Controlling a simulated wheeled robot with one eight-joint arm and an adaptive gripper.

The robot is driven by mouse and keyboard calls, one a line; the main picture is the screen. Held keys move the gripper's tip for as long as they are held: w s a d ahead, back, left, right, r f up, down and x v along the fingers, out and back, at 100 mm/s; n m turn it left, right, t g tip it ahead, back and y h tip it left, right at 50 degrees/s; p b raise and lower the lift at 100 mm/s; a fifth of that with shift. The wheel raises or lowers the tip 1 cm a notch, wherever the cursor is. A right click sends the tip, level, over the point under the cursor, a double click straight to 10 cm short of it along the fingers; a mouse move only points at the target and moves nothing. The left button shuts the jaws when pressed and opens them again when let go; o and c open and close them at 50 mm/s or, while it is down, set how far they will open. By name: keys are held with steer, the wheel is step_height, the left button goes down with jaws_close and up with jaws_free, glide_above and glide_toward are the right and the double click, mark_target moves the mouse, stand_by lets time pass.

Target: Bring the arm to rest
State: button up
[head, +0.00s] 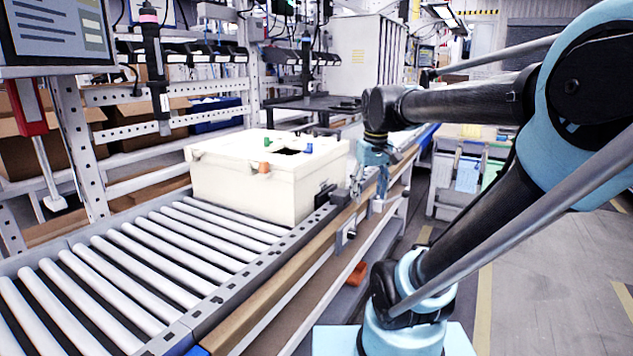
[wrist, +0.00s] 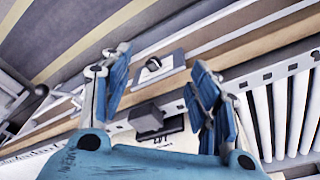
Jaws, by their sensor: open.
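My arm reaches in from the right side of the head view, with its lower links at the bottom right. My gripper (head: 368,190) hangs pointing down beside the conveyor's wooden front rail, just right of the white box. In the wrist view my gripper (wrist: 160,75) has its two blue fingers spread apart with nothing held between them. A small metal bracket with a dark knob (wrist: 154,64) shows beyond the gap between the fingers. A dark screwdriver with a pink top (head: 153,60) hangs at the upper left, well apart from my gripper.
The white box (head: 240,190) stands on the roller conveyor (head: 130,265), with small coloured pieces on top. The wooden rail (head: 290,285) runs along the conveyor's front. An orange object (head: 357,273) lies below the rail. The floor at the right looks clear.

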steer(key=s+d+f+m, duration=0.3)
steer(key=s+f, duration=0.8)
steer(key=f, duration=0.4)
steer(key=shift+s+d+f+t, duration=0.2)
steer(key=shift+d+t, duration=0.1)
steer(key=shift+d, duration=0.3)
steer(key=shift+w+f, duration=0.15)
steer(key=shift+w, duration=0.25)
